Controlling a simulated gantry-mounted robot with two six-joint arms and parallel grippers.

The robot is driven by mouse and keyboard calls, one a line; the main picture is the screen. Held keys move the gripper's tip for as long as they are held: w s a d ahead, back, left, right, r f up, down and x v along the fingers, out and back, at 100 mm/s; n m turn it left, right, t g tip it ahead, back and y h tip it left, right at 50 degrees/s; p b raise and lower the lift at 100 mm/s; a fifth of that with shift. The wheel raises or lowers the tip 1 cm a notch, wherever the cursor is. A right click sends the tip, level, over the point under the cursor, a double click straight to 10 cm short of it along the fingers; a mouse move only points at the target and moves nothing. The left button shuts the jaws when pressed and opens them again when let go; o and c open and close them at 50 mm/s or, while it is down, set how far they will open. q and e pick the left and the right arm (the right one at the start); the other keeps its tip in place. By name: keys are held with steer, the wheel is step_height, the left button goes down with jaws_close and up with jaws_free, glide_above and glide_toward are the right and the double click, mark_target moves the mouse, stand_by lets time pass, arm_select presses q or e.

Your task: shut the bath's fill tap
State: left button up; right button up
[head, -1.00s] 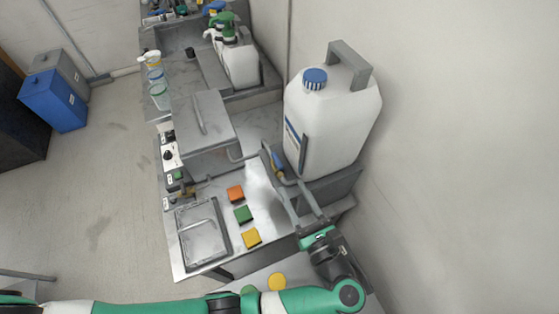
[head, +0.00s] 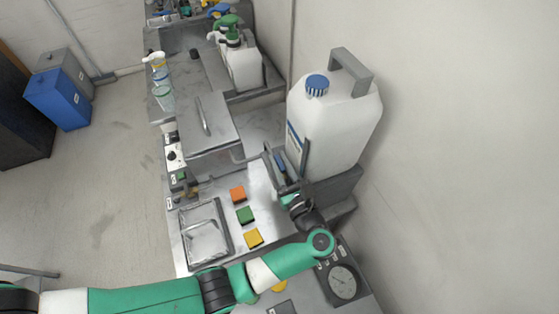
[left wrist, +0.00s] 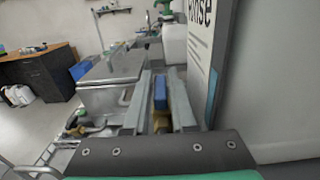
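The bath is a grey metal box with a lid (head: 212,122); it also shows in the left wrist view (left wrist: 112,72). Its fill tap has a blue lever (head: 281,160) and stands between the bath and a big white jug. In the left wrist view the blue lever (left wrist: 160,93) and a brass-coloured part (left wrist: 180,105) lie between my left gripper's two fingers (left wrist: 159,80). My left gripper (head: 280,168) is open around the lever, pointing away from me along the bench. I cannot tell whether a finger touches it. My right gripper is in neither view.
The white jug (head: 332,130) with a blue cap stands close on the right, near the wall. Orange (head: 238,193), green (head: 245,215) and yellow (head: 254,237) blocks lie on the bench beside a shallow metal tray (head: 186,243). A gauge (head: 342,282) sits nearer me.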

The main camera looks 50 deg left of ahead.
arm_select(q)
jaws_close()
